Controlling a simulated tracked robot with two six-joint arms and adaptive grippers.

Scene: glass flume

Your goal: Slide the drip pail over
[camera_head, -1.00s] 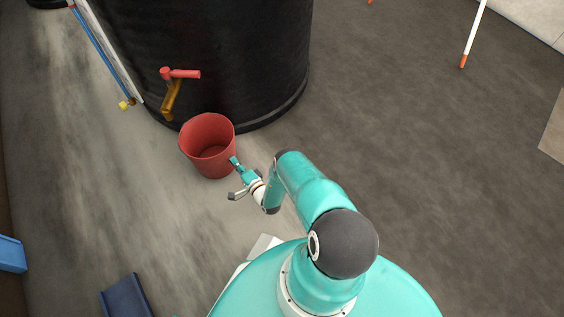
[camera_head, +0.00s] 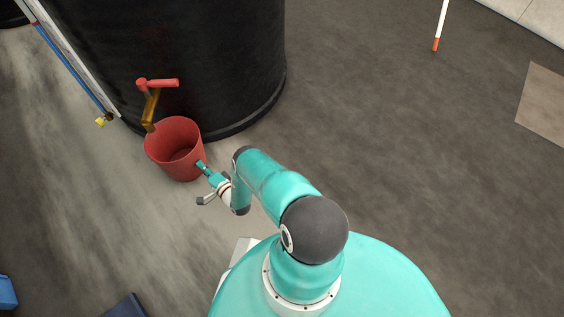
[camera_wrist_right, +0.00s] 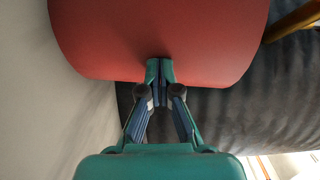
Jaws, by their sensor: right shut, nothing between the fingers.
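The red drip pail (camera_head: 176,168) stands upright on the floor close to the black tank, open at the top and looking empty. A brass tap (camera_head: 150,108) with a red handle juts from the tank, its lower end over the pail's far left rim in the head view. My right gripper (camera_head: 203,167) is shut and empty, its fingertips at the pail's near right side. In the right wrist view the shut fingertips (camera_wrist_right: 160,68) lie against the pail's red wall (camera_wrist_right: 160,35) and seem to touch it. My left gripper is not in view.
The big black tank (camera_head: 190,60) stands behind the pail. A blue and white pipe (camera_head: 72,68) with a yellow fitting runs along its left. A white and orange pole (camera_head: 440,25) is at the upper right. Floor left and right of the pail is open.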

